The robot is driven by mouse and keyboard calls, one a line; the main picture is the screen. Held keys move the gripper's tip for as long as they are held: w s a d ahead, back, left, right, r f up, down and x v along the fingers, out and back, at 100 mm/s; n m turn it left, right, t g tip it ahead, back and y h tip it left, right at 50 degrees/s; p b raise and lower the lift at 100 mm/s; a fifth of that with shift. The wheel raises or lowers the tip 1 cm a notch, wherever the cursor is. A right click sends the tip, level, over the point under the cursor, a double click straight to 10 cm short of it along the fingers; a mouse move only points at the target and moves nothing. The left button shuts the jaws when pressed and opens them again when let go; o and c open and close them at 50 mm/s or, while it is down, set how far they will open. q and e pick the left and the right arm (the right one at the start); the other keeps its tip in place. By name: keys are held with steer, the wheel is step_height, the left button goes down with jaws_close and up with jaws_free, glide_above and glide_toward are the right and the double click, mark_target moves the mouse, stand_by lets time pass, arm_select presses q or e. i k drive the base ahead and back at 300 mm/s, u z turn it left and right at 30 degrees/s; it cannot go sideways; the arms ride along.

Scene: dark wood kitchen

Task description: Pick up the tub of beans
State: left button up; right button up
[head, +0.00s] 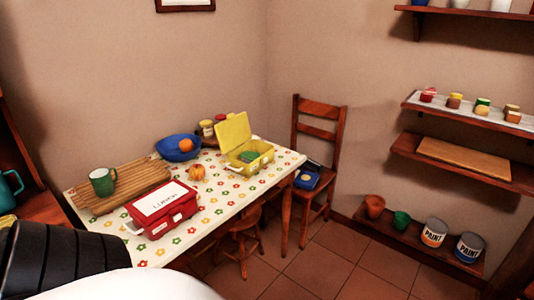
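I cannot tell for sure which thing is the tub of beans; no label for it is readable. An open yellow lunch box (238,168) on the table has a green item (249,156) inside, partly hidden by its wall. Small jars (207,128) stand behind the blue bowl, partly hidden. Several small coloured containers (482,106) sit on the wall shelf at the right, too small to identify. Neither of my grippers shows; only a black and white part of me fills the bottom left.
The flowered table (218,206) holds a red lunch box (162,208), a slatted board (130,188) with a green mug (103,182), a blue bowl (172,148) and an orange-yellow fruit (197,172). A chair (318,168) and stool (240,228) stand close. Floor (335,265) is clear.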

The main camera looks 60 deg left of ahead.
mark_target(248, 157)
steer(key=u, duration=0.35)
steer(key=i, duration=2)
steer(key=u, duration=1.6)
steer(key=i, duration=1.25)
steer(key=u, duration=1.65)
steer(key=i, duration=0.15)
steer(key=z, duration=0.05)
